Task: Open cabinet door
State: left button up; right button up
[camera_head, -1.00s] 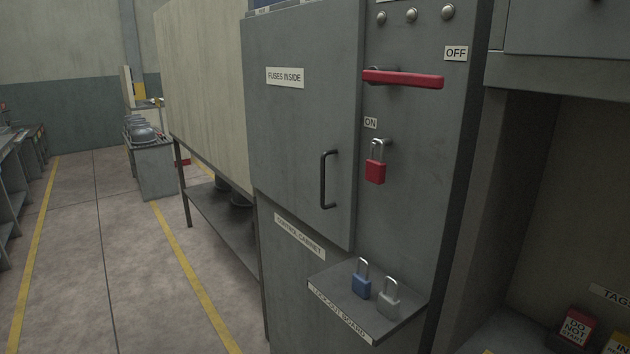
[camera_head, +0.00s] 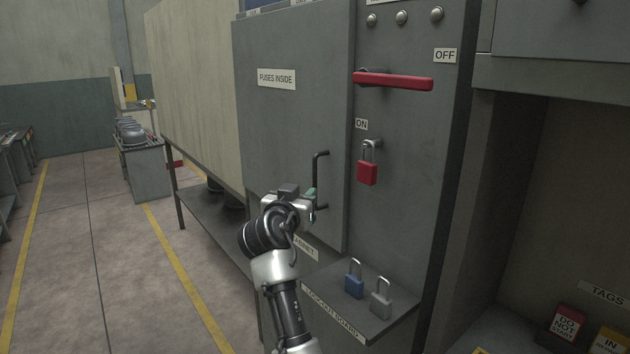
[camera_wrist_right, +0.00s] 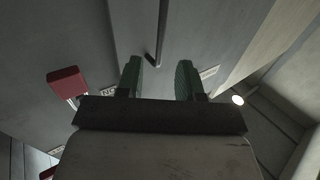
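The grey cabinet door (camera_head: 285,130), labelled "FUSES INSIDE", is closed. Its black vertical bar handle (camera_head: 320,165) is near the door's right edge. My right gripper (camera_head: 311,198) is at the lower part of the handle in the head view, partly covering it. In the right wrist view my right gripper (camera_wrist_right: 159,80) shows two green fingertips spread apart with nothing gripped. The handle (camera_wrist_right: 162,30) appears in line with the gap between them there; I cannot tell whether it touches. My left gripper is not in view.
A red lever (camera_head: 393,81) stands at OFF, with a red padlock (camera_head: 367,172) below it. A lock-out shelf (camera_head: 335,295) holds a blue padlock (camera_head: 354,284) and a grey padlock (camera_head: 380,304), sticking out below right. Open floor (camera_head: 120,270) lies to the left.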

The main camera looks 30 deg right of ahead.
aim_at(314, 182)
jog(key=p+x, duration=0.2)
jog(key=x, duration=0.7)
jog(key=shift+w+d, duration=0.25)
jog(key=shift+w, duration=0.05)
jog(key=shift+f, duration=0.1)
grip_shut()
